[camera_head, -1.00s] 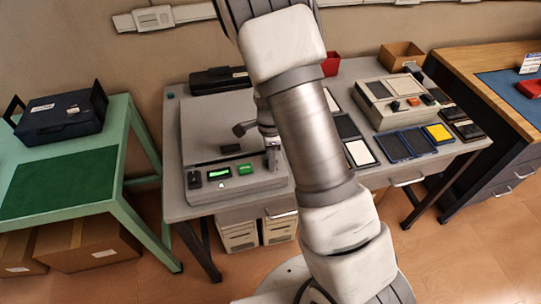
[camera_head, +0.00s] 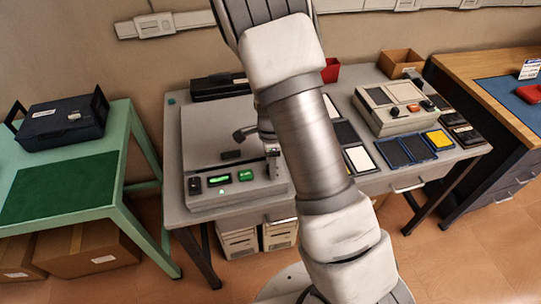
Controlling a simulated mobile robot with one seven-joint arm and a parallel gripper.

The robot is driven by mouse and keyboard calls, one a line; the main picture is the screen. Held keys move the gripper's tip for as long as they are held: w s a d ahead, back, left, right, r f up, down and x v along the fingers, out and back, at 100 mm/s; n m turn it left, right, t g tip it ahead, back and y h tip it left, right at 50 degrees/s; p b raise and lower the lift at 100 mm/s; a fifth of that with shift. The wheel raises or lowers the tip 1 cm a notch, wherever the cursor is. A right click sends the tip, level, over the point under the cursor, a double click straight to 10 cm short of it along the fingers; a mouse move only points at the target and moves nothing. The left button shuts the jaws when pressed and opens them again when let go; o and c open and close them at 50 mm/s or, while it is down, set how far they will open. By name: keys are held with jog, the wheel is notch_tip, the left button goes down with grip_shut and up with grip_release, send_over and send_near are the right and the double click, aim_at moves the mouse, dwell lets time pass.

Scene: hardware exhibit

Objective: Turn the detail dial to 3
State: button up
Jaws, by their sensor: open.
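A grey flatbed machine (camera_head: 205,135) stands on the left part of the grey table. Its front panel has a lit green display (camera_head: 219,180), a green button (camera_head: 246,175) and a small black control (camera_head: 194,187). I cannot tell which control is the detail dial, and no number is readable. My gripper (camera_head: 272,164) points down at the right end of this panel, partly hidden behind my arm. It is open. Whether its fingertips touch the panel or a dial there is unclear.
A beige control box (camera_head: 372,117) with an orange knob stands at the right of the grey table (camera_head: 180,212). Flat dark and yellow pads lie in front of it. A green table (camera_head: 118,170) with a dark case (camera_head: 62,119) is at the left, a wooden desk (camera_head: 465,65) at the right.

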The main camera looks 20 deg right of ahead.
notch_tip(320, 180, up, 17)
jog(key=p, duration=0.2)
jog(key=shift+r, duration=0.15)
dwell(0.4)
jog(key=s+r+n+t, duration=0.2)
jog(key=s+r+n, duration=0.5)
jog(key=s+n, duration=0.2)
jog(key=s+r+n+t, duration=0.3)
jog(key=s+r+n, duration=0.5)
jog(key=s+n, duration=0.2)
jog(key=shift+s+r+t, duration=0.2)
jog(key=shift+s+t, duration=0.1)
jog(key=shift+s, duration=0.45)
